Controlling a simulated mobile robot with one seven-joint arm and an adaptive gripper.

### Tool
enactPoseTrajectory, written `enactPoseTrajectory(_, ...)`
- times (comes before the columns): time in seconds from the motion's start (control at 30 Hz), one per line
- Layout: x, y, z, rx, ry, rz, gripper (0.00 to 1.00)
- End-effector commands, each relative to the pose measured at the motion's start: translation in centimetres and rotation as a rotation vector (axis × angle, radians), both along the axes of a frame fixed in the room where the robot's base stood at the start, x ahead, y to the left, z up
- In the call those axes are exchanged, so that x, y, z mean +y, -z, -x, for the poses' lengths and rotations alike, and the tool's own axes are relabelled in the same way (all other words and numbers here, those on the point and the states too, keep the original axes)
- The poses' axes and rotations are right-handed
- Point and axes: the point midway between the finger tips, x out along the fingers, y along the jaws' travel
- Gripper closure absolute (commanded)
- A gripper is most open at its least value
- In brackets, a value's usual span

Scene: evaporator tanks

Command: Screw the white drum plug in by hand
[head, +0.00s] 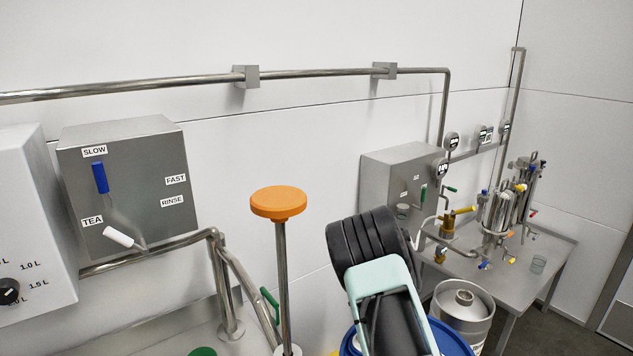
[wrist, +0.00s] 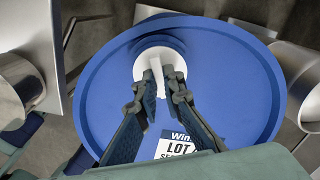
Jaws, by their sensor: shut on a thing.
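The white drum plug (wrist: 160,57) shows in the wrist view, at the upper middle of the blue drum lid (wrist: 235,85). It sits at a dark blue ring-shaped opening in the lid. My gripper (wrist: 165,80) is above the lid with its two dark fingers shut on the plug's raised white grip. How deep the plug sits in the opening cannot be told. In the head view the blue drum (head: 450,338) is mostly hidden behind my arm, and the plug and fingertips are hidden there.
A label reading LOT (wrist: 180,148) is on the lid. A steel keg (head: 463,308) stands right beside the drum. An orange-topped post (head: 279,203) rises to the left. A steel table (head: 530,262) with glass and metal fittings stands at the right. Pipes (head: 160,82) run along the wall.

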Motion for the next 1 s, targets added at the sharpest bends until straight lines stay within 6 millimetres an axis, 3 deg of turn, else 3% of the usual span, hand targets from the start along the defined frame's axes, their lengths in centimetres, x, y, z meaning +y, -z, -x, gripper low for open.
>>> enactPoseTrajectory(0.37, 0.04, 0.03, 0.05, 0.002, 0.048, -0.001, 1.0)
enactPoseTrajectory(0.7, 0.03, 0.01, 0.05, 0.002, 0.327, 0.0, 1.0)
enactPoseTrajectory(1.0, 0.01, 0.05, 0.05, 0.001, 0.343, -0.001, 1.0)
